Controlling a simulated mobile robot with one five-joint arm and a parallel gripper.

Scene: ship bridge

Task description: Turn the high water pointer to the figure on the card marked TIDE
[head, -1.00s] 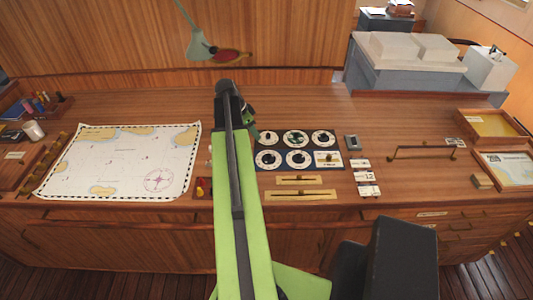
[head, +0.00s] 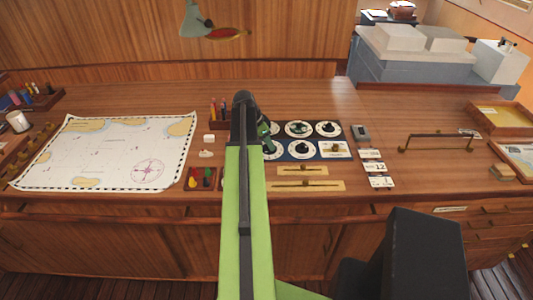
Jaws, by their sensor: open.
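I cannot read which is the high water dial. Several small white cards stand right of the panel; the middle card (head: 376,167) seems to show 12, and the TIDE label is not legible. My arm and gripper cover part of the left dials.
Two brass slider plates (head: 308,184) lie in front of the panel. A chart (head: 105,150) covers the left desk. A tray of coloured pieces (head: 203,178) sits left of my arm. A brass rail (head: 440,138) stands on the right. Bare wood lies behind the panel.

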